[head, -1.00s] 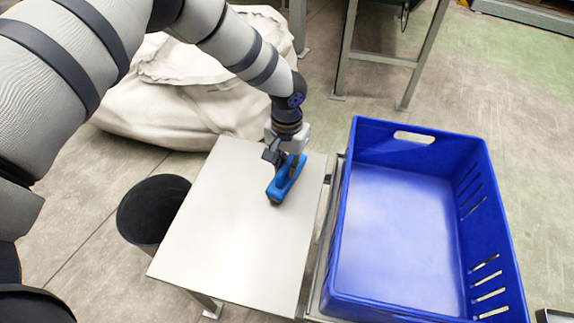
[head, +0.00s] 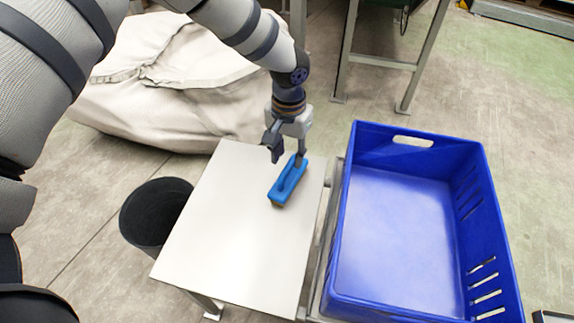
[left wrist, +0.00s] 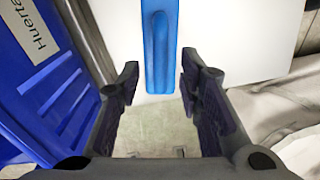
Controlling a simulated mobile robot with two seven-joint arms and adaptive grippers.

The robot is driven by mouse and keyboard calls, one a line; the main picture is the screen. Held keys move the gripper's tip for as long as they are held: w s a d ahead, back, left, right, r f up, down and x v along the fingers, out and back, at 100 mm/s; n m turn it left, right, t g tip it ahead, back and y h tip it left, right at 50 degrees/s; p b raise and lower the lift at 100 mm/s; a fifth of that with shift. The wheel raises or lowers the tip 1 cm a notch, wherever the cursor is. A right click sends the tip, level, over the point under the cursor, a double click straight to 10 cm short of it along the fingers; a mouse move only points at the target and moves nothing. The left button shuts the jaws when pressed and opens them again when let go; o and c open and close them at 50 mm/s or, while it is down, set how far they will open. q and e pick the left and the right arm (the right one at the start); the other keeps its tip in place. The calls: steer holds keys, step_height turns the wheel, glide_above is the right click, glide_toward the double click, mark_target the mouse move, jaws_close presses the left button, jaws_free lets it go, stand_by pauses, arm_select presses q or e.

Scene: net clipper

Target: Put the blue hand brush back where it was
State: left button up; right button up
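The blue hand brush (head: 288,181) lies on the right back part of the light metal table (head: 225,235) in the head view. In the left wrist view the brush (left wrist: 160,45) shows as a blue bar on the pale table top, ahead of the fingertips. My left gripper (head: 287,154) is open and empty just above and behind the brush's far end. My right gripper is not in view.
A large blue crate (head: 335,235) stands right of the table, with a narrow gap between. A dark bin (head: 150,225) stands at the table's left. A pale fabric sack (head: 150,110) lies behind it. Most of the table top is bare.

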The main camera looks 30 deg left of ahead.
arm_select(q)
step_height(320, 180, up, 6)
steer(key=shift+p, duration=0.3)
